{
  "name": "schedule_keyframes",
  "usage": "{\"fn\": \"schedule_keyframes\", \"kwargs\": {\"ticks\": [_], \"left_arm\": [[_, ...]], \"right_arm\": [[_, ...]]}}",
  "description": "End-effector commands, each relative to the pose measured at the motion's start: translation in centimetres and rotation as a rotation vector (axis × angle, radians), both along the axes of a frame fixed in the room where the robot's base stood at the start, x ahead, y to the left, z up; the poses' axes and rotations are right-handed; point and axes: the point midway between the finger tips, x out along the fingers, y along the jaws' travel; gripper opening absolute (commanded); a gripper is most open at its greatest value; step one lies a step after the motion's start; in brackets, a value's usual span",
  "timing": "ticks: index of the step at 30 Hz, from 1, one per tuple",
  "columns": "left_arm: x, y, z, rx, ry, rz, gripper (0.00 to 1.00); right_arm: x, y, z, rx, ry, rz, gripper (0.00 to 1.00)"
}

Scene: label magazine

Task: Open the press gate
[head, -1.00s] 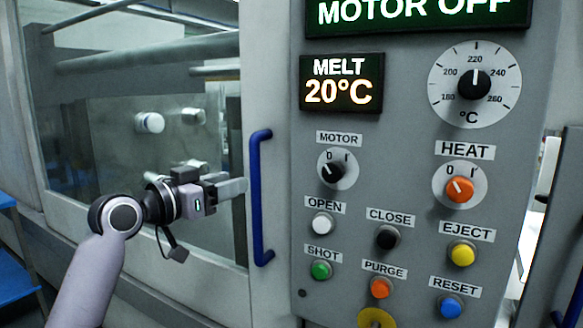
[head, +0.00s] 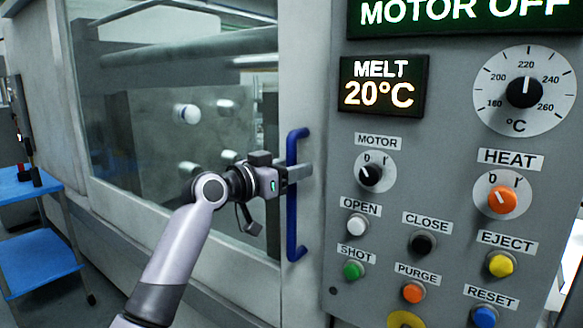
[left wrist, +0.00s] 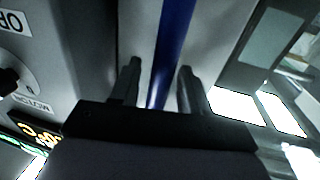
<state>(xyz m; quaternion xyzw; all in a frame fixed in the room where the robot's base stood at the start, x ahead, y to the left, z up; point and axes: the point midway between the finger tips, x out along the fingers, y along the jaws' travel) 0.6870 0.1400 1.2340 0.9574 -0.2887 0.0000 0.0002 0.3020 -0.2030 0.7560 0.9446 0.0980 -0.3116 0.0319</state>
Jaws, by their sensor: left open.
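The press gate (head: 262,235) is a windowed sliding panel on the left, beside the control panel. Its blue upright handle (head: 291,225) stands near its right edge. My left gripper (head: 300,173) is at the upper half of the handle. In the left wrist view the gripper (left wrist: 160,85) is open, with the blue handle (left wrist: 174,35) running between its two fingers. The fingers stand apart from the bar on either side. My right gripper is not in view.
The grey control panel (head: 385,225) with knobs and coloured buttons is just right of the handle. Its displays read MOTOR OFF and MELT 20°C (head: 382,85). A blue cart (head: 40,262) stands at the far left.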

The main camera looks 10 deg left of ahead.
Motion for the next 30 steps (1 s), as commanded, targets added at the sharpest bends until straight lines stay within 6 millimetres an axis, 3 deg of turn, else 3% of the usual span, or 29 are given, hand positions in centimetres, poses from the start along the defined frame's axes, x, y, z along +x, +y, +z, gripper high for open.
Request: {"fn": "schedule_keyframes", "kwargs": {"ticks": [5, 9, 19, 30], "left_arm": [[0.0, 0.0, 0.0, 0.000, 0.000, 0.000, 0.42], [0.0, 0.0, 0.0, 0.000, 0.000, 0.000, 0.00], [0.3, 0.9, -0.2, 0.002, 0.001, 0.003, 0.00], [2.2, 5.8, 0.0, 0.001, -0.007, 0.018, 0.00]], "right_arm": [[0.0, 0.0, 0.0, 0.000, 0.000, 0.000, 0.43], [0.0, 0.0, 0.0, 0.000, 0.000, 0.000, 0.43], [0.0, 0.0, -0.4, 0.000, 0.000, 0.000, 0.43], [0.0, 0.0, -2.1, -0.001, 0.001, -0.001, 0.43]]}}
